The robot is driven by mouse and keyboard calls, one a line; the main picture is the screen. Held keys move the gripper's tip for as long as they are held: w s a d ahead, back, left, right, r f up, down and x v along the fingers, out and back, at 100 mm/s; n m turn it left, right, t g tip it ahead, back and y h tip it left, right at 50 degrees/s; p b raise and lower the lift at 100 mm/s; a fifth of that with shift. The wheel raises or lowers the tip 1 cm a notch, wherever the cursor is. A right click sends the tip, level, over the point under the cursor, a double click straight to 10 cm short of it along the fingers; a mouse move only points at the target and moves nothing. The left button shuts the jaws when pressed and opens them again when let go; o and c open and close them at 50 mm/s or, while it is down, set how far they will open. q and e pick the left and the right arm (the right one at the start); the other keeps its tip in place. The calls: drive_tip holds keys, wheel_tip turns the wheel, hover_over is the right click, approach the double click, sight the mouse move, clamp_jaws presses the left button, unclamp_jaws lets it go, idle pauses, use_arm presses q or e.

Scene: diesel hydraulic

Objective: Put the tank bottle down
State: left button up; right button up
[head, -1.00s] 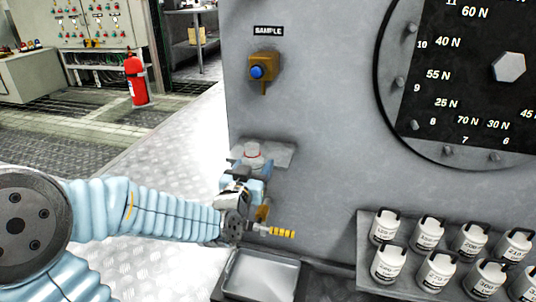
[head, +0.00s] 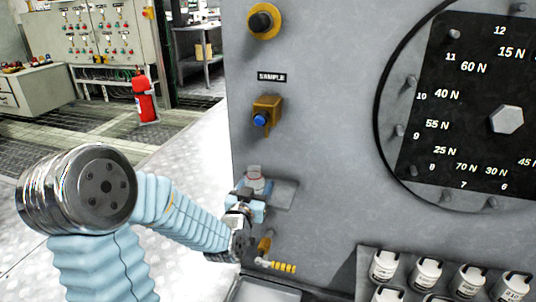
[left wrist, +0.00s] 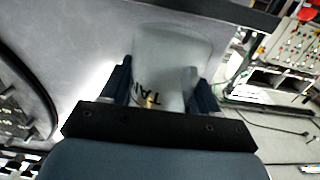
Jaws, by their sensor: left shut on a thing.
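The tank bottle (head: 255,174) is a pale, translucent bottle at a small grey shelf (head: 283,194) on the grey panel. My left gripper (head: 251,190) is shut around it. In the left wrist view the bottle (left wrist: 172,62) sits between the two dark fingers of the left gripper (left wrist: 160,88), with part of a dark "TA" label showing. Whether the bottle's base touches the shelf is hidden by the gripper. My right gripper is not in view.
Above the shelf is a brass sample outlet (head: 266,112) with a blue tip. Below are a yellow-handled valve (head: 284,267) and a grey tray (head: 262,290). White canisters (head: 428,272) stand at the lower right. A large round dial (head: 470,110) is on the panel.

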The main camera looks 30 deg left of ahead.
sight(271, 162)
use_arm(q)
drive_tip(key=p+x, duration=0.1)
drive_tip(key=x, duration=0.9)
drive_tip(key=shift+w+f, duration=0.2)
drive_tip(key=shift+w, duration=0.15)
drive_tip(key=shift+f, duration=0.1)
drive_tip(key=shift+f, duration=0.2)
drive_tip(key=o, duration=1.2)
drive_tip(key=shift+r, duration=0.1)
